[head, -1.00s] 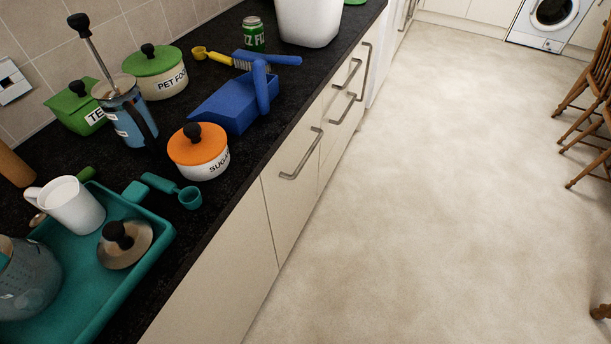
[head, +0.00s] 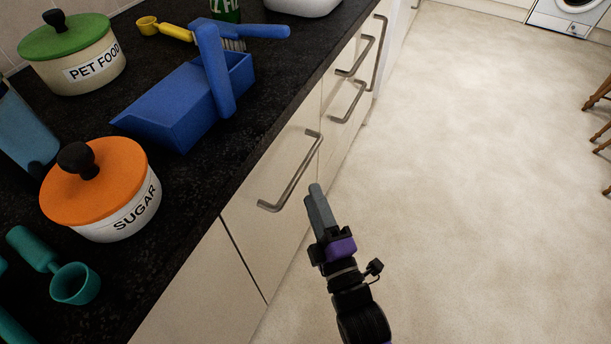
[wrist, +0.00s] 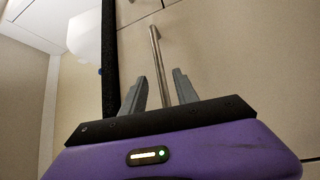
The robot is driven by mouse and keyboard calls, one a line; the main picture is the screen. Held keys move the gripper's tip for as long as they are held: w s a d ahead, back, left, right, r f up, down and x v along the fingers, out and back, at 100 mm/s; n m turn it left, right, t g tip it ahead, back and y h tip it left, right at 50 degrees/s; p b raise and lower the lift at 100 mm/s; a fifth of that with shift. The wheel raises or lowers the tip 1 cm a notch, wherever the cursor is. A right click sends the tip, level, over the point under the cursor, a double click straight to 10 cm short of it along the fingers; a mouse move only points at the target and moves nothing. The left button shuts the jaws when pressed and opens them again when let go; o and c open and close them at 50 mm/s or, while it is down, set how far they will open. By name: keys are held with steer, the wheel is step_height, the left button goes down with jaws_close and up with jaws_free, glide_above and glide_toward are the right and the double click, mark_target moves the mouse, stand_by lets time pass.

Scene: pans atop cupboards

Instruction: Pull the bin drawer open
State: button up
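My gripper (head: 314,191) is just right of the handle's near end in the head view, over the floor side. In the wrist view, the two grey fingers of my gripper (wrist: 159,78) are apart. The bar handle (wrist: 157,52) runs between them in the picture. I see no contact, and the exact gap in depth is unclear.
The black worktop (head: 180,190) overhangs beside the handle. On it are an orange-lidded sugar pot (head: 125,210), a blue dustpan (head: 175,105) and a pet food pot (head: 85,75). More handles (head: 347,100) lie farther along.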

mark_target(301, 168)
steer(key=shift+x, duration=4.05)
steer(key=shift+s+a+r, duration=0.1)
steer(key=shift+a, duration=0.05)
steer(key=shift+c, duration=0.5)
jaws_close()
